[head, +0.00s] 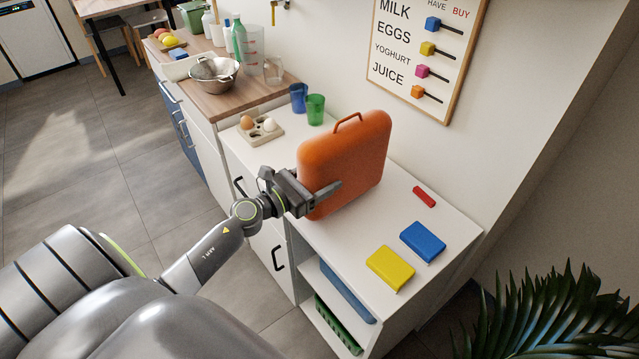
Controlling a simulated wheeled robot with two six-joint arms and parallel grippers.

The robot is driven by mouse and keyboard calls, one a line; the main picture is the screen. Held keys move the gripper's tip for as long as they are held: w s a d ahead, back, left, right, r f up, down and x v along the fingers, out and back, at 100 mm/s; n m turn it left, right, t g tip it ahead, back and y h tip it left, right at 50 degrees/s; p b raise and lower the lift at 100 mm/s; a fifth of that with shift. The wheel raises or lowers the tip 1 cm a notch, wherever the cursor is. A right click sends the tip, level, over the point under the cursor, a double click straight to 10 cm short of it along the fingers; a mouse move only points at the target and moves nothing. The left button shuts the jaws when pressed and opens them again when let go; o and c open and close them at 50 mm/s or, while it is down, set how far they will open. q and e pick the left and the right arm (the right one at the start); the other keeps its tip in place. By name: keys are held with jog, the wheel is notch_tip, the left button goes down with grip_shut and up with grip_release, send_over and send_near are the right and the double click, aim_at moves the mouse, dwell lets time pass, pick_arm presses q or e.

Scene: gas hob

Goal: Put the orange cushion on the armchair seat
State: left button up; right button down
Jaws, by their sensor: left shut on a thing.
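The orange cushion (349,160) stands upright on its edge at the white counter top, with a small loop handle on its upper edge. My left gripper (318,193) is at the cushion's near left side, shut on it. One finger shows across the cushion's lower front face; the other finger is hidden or hard to make out. Whether the cushion's lower edge touches the counter is not clear. No armchair shows in this view. My right gripper is not in view.
On the white counter (345,240) lie a yellow block (390,268), a blue block (422,241) and a red piece (424,197). Blue and green cups (315,109) and an egg tray (262,130) stand behind left. A plant (560,318) fills the lower right. Grey floor is free at left.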

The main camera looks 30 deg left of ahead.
pick_arm(q)
jog(key=shift+f, duration=0.15)
jog(key=o, duration=0.7)
jog(key=shift+f, duration=0.15)
jog(key=o, duration=0.5)
jog(key=shift+c, duration=0.2)
jog(key=shift+r, duration=0.2)
jog(key=b+v, duration=1.1)
jog(key=v, duration=0.1)
